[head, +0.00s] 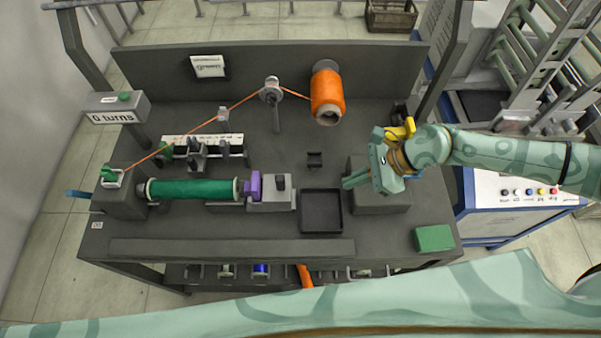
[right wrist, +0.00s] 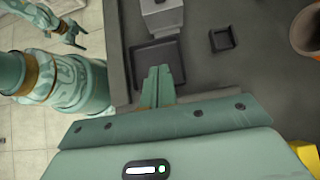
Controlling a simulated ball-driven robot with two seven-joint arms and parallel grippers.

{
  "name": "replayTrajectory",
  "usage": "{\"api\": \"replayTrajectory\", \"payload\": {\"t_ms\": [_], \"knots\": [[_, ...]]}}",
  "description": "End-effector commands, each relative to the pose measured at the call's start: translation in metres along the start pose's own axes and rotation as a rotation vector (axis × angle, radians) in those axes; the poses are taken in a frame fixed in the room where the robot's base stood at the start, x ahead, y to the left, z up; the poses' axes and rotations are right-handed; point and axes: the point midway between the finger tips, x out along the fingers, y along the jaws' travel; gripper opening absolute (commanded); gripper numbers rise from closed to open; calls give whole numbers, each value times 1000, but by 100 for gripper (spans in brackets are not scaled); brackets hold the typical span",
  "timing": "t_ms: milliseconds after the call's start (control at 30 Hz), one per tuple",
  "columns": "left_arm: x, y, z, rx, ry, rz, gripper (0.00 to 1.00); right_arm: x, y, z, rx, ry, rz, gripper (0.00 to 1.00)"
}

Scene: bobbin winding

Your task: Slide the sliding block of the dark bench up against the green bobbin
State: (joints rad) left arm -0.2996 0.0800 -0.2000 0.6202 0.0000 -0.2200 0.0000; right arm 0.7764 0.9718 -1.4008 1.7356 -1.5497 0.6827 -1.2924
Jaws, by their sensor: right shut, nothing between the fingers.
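The dark bench (head: 180,222) carries a green bobbin (head: 192,189) lying level at the left. My right gripper (head: 346,183) is shut and empty, to the right of the block beyond the square tray. In the right wrist view its fingers (right wrist: 157,86) are together, with the block (right wrist: 160,16) ahead. My left gripper (right wrist: 73,36) appears open, away from the bench.
A square black tray (head: 321,229) lies between the block and my right gripper. A grey box (head: 378,203) is below that gripper. A green pad (head: 434,238) lies at the front right. An orange spool (head: 327,97) feeds thread across the bench to the left.

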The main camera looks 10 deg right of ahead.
Motion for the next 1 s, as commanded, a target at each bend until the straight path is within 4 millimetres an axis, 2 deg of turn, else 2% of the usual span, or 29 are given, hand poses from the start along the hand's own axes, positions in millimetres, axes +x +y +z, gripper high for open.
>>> {"api": "replayTrajectory", "payload": {"t_ms": [167, 267, 633, 700, 800, 1000], "knots": [[0, 0, 1, 0, -1, 0, 73, 11, 1, 1, 2, -2, 3, 0], [1, 0, 1, 0, -1, 0, 73, 26, 1, 1, -1, -2, 2, 0], [10, 1, 3, 0, -5, 2, 73, 105, 1, 0, 1, -2, 2, 0], [4, 1, 1, 1, -2, 1, 73, 110, 1, 13, -2, -4, 2, 0], [2, 0, 0, 1, -1, 1, 73, 119, 1, 22, 0, -3, 1, 0], [0, 0, 0, 1, 0, 1, 73, 128, 0, 28, 1, -2, 0, 0]]}}
